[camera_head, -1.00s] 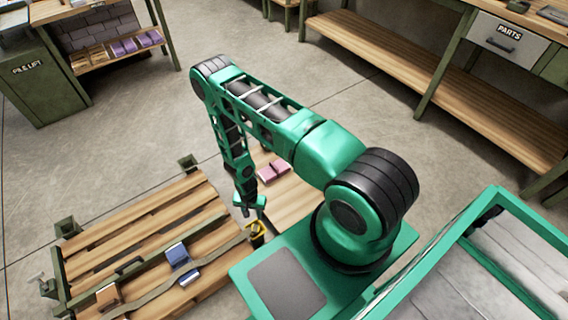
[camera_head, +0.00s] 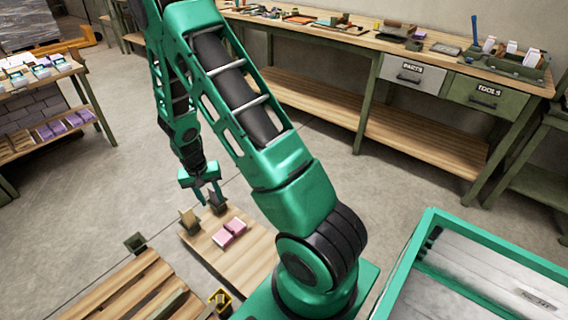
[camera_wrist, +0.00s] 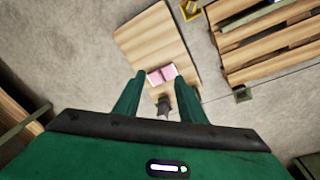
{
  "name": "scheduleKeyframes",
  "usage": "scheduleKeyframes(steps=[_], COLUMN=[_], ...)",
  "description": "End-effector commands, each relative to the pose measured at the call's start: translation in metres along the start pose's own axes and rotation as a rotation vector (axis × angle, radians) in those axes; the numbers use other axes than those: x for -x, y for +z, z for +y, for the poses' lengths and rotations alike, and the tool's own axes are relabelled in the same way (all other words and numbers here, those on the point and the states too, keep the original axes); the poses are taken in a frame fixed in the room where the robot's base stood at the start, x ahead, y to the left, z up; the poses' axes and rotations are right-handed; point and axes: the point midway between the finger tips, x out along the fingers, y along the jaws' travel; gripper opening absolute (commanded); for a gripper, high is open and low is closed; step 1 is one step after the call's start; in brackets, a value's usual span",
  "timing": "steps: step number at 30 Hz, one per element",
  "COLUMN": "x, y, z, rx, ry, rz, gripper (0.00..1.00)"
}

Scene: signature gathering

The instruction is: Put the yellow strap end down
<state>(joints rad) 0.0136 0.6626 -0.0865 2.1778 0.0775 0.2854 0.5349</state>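The yellow strap end (camera_head: 219,298) is down at the right side of the slatted wooden pallet (camera_head: 130,292), well apart from my gripper. In the wrist view the yellow piece (camera_wrist: 190,9) shows at the top edge, beside the pallet (camera_wrist: 262,52). My gripper (camera_head: 208,194) is raised over the far end of a low wooden board. In the wrist view my gripper's two fingers (camera_wrist: 161,76) stand apart with nothing held between them. The strap's lower run is mostly cut off by the frame.
The board (camera_head: 252,252) carries two pink packs (camera_head: 229,232), with a dark grey piece (camera_head: 217,204) and a brownish piece (camera_head: 188,221) at its far end. A workbench (camera_head: 345,35) stands behind. Grey floor lies open between bench and board.

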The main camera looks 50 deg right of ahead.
Motion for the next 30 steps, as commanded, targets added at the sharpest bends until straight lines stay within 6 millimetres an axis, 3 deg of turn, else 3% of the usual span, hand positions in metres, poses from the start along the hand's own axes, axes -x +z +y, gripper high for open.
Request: scheduleKeyframes(steps=[1,6,15,24,30], x=[0.023,0.086,0.181,0.249,0.277], y=[-0.003,0.003,0.039,0.104,0.155], z=[0.011,0.051,0.125,0.190,0.223], rx=[0.000,0.010,0.023,0.039,0.056], ry=[-0.001,0.007,0.001,-0.035,-0.074], rz=[0.007,0.003,-0.014,-0.040,-0.057], gripper=[0.37,0.37,0.37,0.37,0.37])
